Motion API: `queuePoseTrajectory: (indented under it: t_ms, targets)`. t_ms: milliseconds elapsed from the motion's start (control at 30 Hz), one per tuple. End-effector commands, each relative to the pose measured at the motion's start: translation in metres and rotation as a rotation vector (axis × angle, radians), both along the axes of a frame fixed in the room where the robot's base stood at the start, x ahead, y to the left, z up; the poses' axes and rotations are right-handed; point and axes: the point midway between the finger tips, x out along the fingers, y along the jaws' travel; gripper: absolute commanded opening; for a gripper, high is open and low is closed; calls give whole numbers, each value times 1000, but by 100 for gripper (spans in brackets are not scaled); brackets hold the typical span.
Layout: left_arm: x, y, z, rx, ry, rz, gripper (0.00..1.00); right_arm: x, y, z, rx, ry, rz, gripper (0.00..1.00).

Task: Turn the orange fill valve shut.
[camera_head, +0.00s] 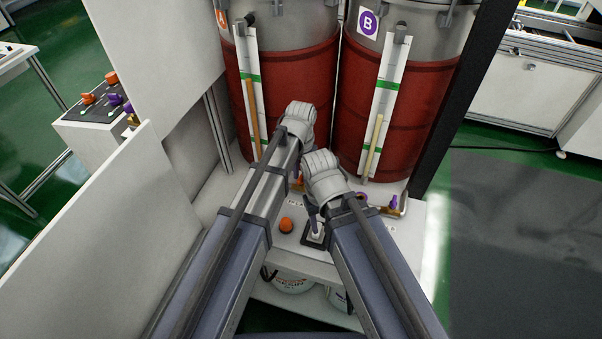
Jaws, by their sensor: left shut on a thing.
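The orange fill valve (298,184) shows only as a small orange patch between my two arms, below tank A (322,80). My left gripper (297,175) is down at this patch and shut on it; my own arm hides most of the fingers and the handle's angle.
Tank B (425,105) stands right of tank A, with a purple valve (393,202) on a brass pipe below it. An orange button (286,225) and a black-based switch (315,233) sit on the white bench (410,235). White panels stand close on the left.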

Motion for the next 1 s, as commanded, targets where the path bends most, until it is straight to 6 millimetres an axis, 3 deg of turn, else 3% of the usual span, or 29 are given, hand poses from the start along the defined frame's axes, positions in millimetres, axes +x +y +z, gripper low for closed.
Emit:
queuePoseTrajectory:
  t_ms: [400,967,1000]
  targets:
    - [0,0,0,0,1,166,0,0,0,0,0,0,0,50]
    - [0,0,0,0,1,188,0,0,0,0,0,0,0,50]
    - [0,0,0,0,1,188,32,0,0,0,0,0,0,50]
